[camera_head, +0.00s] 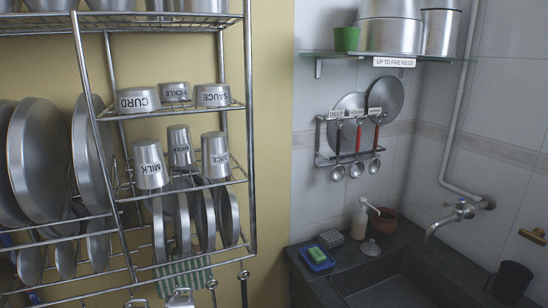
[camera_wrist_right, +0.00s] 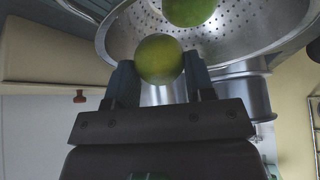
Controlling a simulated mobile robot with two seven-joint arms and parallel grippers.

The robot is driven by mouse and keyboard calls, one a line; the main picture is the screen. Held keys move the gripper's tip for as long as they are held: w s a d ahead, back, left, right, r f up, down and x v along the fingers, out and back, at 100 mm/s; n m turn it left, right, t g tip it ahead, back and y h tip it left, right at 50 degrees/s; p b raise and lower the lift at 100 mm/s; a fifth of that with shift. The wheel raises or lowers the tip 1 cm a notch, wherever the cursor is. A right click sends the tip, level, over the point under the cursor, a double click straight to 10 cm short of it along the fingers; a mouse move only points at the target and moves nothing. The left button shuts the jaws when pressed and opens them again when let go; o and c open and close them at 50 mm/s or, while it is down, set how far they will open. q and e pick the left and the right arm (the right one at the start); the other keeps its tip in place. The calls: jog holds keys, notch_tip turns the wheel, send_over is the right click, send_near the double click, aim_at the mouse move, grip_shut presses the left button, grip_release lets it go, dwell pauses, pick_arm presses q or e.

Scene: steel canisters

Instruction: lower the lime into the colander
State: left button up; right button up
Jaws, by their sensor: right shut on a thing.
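In the right wrist view my right gripper (camera_wrist_right: 158,84) is shut on a yellow-green lime (camera_wrist_right: 158,59), held between its two fingertips. The steel colander (camera_wrist_right: 232,34), with many small holes, is behind the lime and fills the top of that view. The held lime overlaps the colander's near rim in the picture; I cannot tell whether it touches. A second, greener round fruit (camera_wrist_right: 190,10) shows within the colander, cut by the top edge. The head view shows neither the colander nor a gripper. My left gripper is in no view.
In the head view a wire rack (camera_head: 165,109) with labelled steel cups and plates stands at the left. A dark counter with a sink (camera_head: 385,285) is at the lower right. A black mug (camera_head: 510,281) stands there. A glass shelf (camera_head: 385,55) holds canisters above.

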jog(key=shift+f+b, duration=0.5)
jog(key=shift+f, duration=0.6)
dwell(0.6)
jog(key=o, duration=1)
